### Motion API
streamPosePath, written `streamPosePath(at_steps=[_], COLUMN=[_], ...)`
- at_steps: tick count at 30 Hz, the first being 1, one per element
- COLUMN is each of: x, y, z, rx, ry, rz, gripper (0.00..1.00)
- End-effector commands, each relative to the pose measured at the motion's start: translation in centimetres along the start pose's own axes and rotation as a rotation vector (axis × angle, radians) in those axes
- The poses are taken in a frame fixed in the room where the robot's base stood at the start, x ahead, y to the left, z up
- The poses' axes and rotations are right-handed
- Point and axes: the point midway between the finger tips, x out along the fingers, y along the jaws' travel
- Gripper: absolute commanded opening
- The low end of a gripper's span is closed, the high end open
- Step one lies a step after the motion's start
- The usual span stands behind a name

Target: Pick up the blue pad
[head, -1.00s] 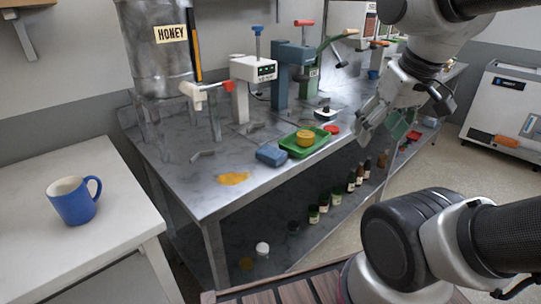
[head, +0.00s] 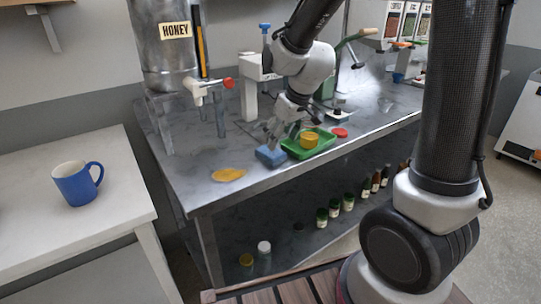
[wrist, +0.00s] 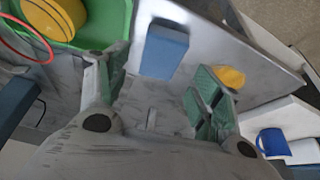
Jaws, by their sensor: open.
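The blue pad (head: 271,156) is a small blue block lying on the grey metal bench (head: 213,168), near its front edge and just left of the green tray (head: 313,147). In the wrist view the pad (wrist: 164,51) appears ahead, in the gap between the fingers. My gripper (head: 279,135) is over the bench, close above and behind the pad. In the wrist view my gripper (wrist: 157,97) has its two green-padded fingers spread wide with nothing between the pads. I cannot tell how high the fingertips are above the bench.
The green tray holds a yellow round jar (head: 309,139). A red lid (head: 340,133) lies right of it. The honey tank's tap (head: 207,89) and a white press (head: 252,85) stand behind. A blue mug (head: 77,183) sits on the left table.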

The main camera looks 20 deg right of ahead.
Motion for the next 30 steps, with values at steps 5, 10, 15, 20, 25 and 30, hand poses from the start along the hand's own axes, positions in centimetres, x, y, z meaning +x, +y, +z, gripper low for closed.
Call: streamPosePath(at_steps=[5,10,15,20,25,30], x=[2.2,4.7,6.9,7.3,7.2,7.2], y=[-0.1,-0.3,-0.3,-0.4,-0.4,-0.4], z=[0.0,-0.5,-0.6,-0.6,-0.6,-0.6], rx=[-0.004,-0.004,-0.003,-0.003,-0.003,-0.003], ry=[-0.005,-0.006,-0.005,-0.004,-0.004,-0.004], rz=[-0.001,-0.001,-0.001,0.0,0.0,0.0], gripper=[0.66,0.66,0.66,0.66,0.57,0.35])
